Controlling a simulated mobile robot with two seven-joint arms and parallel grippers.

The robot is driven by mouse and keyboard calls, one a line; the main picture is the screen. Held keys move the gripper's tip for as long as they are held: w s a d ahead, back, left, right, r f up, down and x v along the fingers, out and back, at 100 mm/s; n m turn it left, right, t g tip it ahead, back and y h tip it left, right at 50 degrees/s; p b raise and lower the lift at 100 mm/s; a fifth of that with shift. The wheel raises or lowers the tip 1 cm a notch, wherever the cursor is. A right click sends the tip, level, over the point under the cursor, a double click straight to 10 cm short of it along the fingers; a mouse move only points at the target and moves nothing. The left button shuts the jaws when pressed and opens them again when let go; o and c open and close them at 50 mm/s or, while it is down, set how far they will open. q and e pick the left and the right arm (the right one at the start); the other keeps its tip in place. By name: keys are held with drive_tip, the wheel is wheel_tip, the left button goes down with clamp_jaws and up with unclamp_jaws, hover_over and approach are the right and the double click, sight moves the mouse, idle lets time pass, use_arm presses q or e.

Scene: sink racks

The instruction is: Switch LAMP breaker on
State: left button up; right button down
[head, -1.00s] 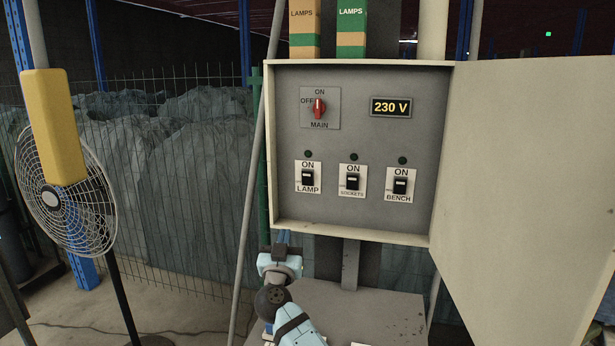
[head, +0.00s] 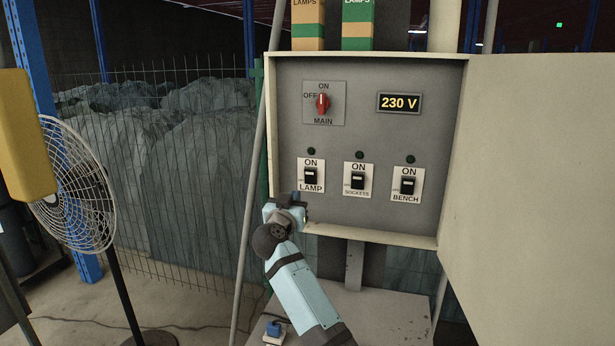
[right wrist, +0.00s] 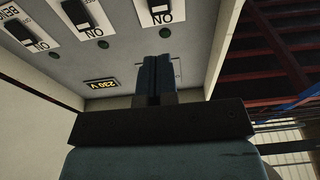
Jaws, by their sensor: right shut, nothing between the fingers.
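The LAMP breaker (head: 310,175) is a black switch on a white plate, leftmost in the bottom row of the open grey panel. ON is printed above it and LAMP below; the dark green indicator (head: 311,151) above it looks unlit. My right gripper (head: 293,197) is just below and left of the LAMP plate, shut and empty. I cannot tell whether it touches the panel. In the right wrist view, seen upside down, the shut fingers (right wrist: 154,78) point toward the panel, with the LAMP breaker (right wrist: 160,12) at the top edge. My left gripper is out of view.
The SOCKETS breaker (head: 358,181) and BENCH breaker (head: 407,186) sit to the right. Above are the red MAIN knob (head: 322,103), upright toward ON, and a lit 230 V display (head: 399,103). The cabinet door (head: 540,170) stands open at right. A fan (head: 75,190) stands left.

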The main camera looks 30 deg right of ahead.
sight(309, 172)
drive_tip(key=p+x, duration=0.2)
drive_tip(key=x, duration=0.9)
drive_tip(key=shift+w+d+r, duration=0.1)
drive_tip(key=shift+d, duration=0.05)
drive_tip(key=shift+w+d, duration=0.3)
drive_tip(key=shift+d, duration=0.1)
drive_tip(key=shift+w, duration=0.15)
